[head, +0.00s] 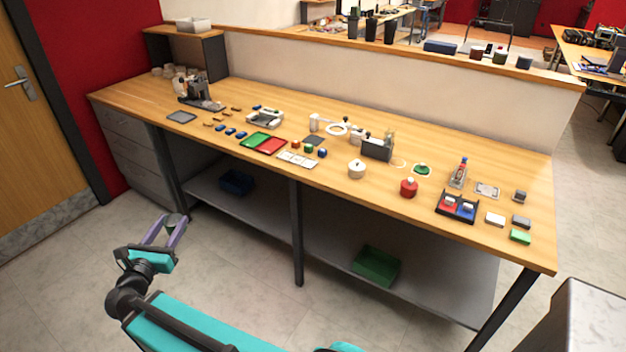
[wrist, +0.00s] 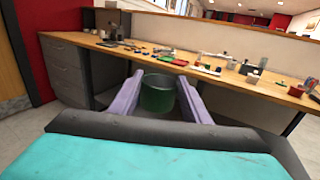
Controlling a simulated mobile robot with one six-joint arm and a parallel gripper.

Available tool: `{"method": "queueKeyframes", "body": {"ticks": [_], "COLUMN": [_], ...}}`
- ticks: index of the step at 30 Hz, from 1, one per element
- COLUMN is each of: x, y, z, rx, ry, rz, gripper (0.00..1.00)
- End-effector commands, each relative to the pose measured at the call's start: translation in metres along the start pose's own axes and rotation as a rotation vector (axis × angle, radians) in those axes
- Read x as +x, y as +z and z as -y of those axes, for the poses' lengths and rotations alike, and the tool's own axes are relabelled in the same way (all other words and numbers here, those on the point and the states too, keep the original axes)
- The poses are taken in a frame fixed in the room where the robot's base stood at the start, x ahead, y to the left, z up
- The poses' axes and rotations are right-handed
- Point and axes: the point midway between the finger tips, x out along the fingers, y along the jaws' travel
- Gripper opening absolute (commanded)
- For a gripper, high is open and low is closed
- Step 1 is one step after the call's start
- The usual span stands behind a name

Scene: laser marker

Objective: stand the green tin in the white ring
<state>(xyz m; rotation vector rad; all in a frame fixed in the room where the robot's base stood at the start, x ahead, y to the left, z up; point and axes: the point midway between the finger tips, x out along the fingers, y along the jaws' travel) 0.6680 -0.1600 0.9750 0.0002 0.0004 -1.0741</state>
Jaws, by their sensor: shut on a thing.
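My gripper (head: 168,230) is out over the floor in front of the bench, at the left of the head view. In the wrist view its purple fingers (wrist: 158,96) are shut on the green tin (wrist: 158,93), a dark green cylinder that looks roughly upright.
The bench (head: 480,218) has a low wall behind.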

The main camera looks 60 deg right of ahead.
Motion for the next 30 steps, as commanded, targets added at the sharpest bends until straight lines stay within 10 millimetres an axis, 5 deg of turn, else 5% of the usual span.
{"method": "queueKeyframes", "body": {"ticks": [15,30], "x": [0.105,0.177], "y": [0.001,-0.004], "z": [0.107,0.229], "rx": [-0.001,-0.002], "ry": [-0.159,-0.306], "rz": [0.002,0.003], "gripper": [0.18,0.18]}}
